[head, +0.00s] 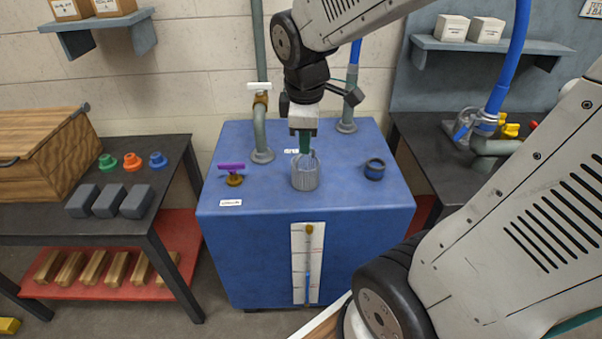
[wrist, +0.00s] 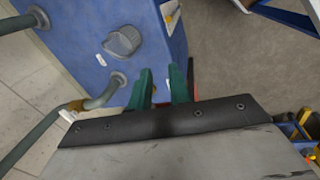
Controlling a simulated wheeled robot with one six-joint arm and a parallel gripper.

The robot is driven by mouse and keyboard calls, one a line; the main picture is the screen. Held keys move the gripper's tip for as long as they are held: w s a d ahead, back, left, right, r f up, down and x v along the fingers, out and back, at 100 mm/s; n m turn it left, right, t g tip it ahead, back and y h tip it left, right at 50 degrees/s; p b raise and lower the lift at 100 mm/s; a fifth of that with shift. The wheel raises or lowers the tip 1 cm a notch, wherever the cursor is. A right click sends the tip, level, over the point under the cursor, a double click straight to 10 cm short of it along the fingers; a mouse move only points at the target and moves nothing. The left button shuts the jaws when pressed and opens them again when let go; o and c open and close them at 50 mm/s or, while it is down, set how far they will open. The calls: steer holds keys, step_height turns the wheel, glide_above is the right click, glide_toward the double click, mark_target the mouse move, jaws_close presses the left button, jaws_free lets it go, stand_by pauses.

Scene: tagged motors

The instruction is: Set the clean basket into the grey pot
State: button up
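A grey ribbed round vessel (head: 305,178), which looks like the grey pot, stands upright on top of the blue cabinet (head: 240,185). A thin pale loop shows at its mouth. It also shows in the wrist view (wrist: 122,41), where its inside is not clear. I cannot pick out a clean basket for certain. My gripper (head: 305,143) points down just above and behind the vessel in the head view. In the wrist view its green fingers (wrist: 163,87) are apart with nothing seen between them.
A purple-handled valve (head: 233,174) is on the left. Upright pipes (head: 260,130) rise behind. A black table (head: 60,220) with grey blocks and coloured knobs stands left. The cabinet top's front is clear.

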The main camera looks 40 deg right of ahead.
mark_target(306, 156)
steer(key=w+d+f+n, duration=0.3)
steer(key=w+f, duration=0.1)
steer(key=f, duration=0.1)
steer(key=w+d+f+n, duration=0.4)
steer(key=f, duration=0.2)
steer(key=w+d+f+n, duration=0.3)
steer(key=w+f+n, duration=0.1)
steer(key=w+f, duration=0.1)
steer(key=shift+w+d+f+h, duration=0.1)
steer(key=shift+d+f+h, duration=0.1)
steer(key=shift+f+h, duration=0.3)
steer(key=shift+f, duration=0.4)
jaws_close()
